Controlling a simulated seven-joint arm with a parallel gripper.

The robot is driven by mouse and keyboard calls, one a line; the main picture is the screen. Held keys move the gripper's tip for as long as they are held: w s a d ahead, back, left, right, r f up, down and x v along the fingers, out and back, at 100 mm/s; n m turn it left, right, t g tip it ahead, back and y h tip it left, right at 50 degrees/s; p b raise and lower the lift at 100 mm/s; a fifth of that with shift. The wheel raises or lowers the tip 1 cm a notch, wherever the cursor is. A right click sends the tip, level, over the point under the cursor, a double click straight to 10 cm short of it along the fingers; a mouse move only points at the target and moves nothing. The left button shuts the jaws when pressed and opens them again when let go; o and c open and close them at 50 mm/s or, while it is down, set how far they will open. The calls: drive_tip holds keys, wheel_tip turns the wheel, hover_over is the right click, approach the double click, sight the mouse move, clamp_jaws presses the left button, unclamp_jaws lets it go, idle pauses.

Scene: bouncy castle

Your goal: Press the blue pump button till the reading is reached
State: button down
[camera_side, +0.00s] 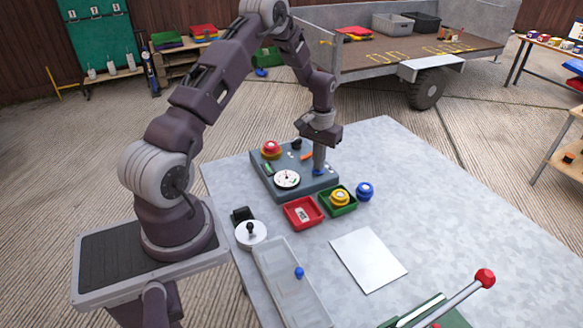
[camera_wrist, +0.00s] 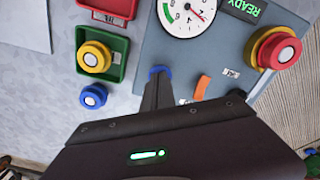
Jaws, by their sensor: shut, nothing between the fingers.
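The blue pump button (camera_wrist: 158,71) is on the grey-blue pump panel (camera_wrist: 145,50), and its rim shows just past my fingertips in the wrist view. My gripper (camera_side: 318,168) is shut and empty, pointing straight down at the button, whose blue edge (camera_side: 321,173) shows at the fingertips. The fingers (camera_wrist: 157,80) hide much of the button, so I cannot tell whether it is pressed down. The round white gauge (camera_wrist: 180,28) has a green band on its left and a thin red needle pointing lower right, away from that band. A green READY display (camera_wrist: 243,9) is beside it.
The panel also bears a red button on a yellow collar (camera_wrist: 277,48) and an orange lever (camera_wrist: 201,88). Near it are a green tray (camera_side: 324,206) with a yellow knob (camera_side: 340,197), a loose blue knob (camera_side: 365,191) and a red tray (camera_side: 290,216).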

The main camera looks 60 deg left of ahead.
drive_tip(key=shift+r, duration=2.95)
wheel_tip(320, 180, down, 3)
drive_tip(key=shift+f, duration=0.1)
idle(1.9)
drive_tip(key=shift+f, duration=1.35)
